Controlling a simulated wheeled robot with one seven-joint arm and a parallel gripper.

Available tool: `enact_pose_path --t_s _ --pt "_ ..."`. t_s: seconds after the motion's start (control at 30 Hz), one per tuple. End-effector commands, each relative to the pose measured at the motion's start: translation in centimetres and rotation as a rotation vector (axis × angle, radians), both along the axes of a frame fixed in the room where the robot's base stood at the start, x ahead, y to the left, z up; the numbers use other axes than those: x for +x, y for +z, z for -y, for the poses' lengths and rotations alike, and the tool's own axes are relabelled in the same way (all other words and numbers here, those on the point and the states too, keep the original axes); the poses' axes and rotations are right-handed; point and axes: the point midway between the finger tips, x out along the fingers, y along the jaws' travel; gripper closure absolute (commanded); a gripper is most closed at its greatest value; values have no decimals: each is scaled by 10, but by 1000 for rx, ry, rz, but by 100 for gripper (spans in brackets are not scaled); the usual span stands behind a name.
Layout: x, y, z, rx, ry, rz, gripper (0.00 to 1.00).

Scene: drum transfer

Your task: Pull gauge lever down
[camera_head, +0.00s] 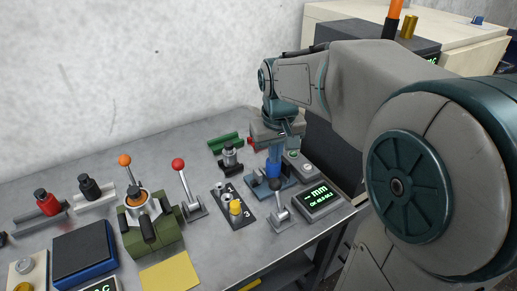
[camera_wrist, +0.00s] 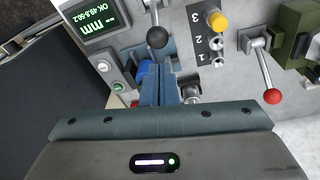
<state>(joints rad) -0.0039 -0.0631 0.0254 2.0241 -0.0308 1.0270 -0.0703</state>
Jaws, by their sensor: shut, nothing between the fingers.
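The gauge lever (camera_head: 281,205) is a metal lever with a black knob on a grey base, left of the gauge display (camera_head: 318,200). In the wrist view the lever's black knob (camera_wrist: 157,38) lies just beyond my fingertips, with the display (camera_wrist: 95,28) to its left. My gripper (camera_head: 274,169) is shut and empty, pointing down over the blue gauge fixture (camera_head: 262,185). In the wrist view my gripper (camera_wrist: 162,70) seems apart from the knob. A blue part (camera_wrist: 145,68) of the fixture is partly hidden behind the fingers.
A numbered panel with a yellow knob (camera_head: 235,208) and a red-knobbed lever (camera_head: 180,175) stand to the left. A green vise-like fixture (camera_head: 150,225) is farther left. A button box (camera_head: 299,163) sits behind the display. The table's right edge is close to the display.

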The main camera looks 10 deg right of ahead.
Motion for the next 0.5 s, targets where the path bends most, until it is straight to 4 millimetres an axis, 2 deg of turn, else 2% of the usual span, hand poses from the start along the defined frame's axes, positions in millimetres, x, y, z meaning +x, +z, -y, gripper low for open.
enact_pose_path --t_s 0.03,0.2,0.33,0.5 --pt "15 -5 -1 -3 8 -11 100" --pt "48 -11 -3 -7 28 -35 100" --pt "63 -15 -5 -10 38 -46 100" --pt "69 -17 -5 -11 42 -49 100"
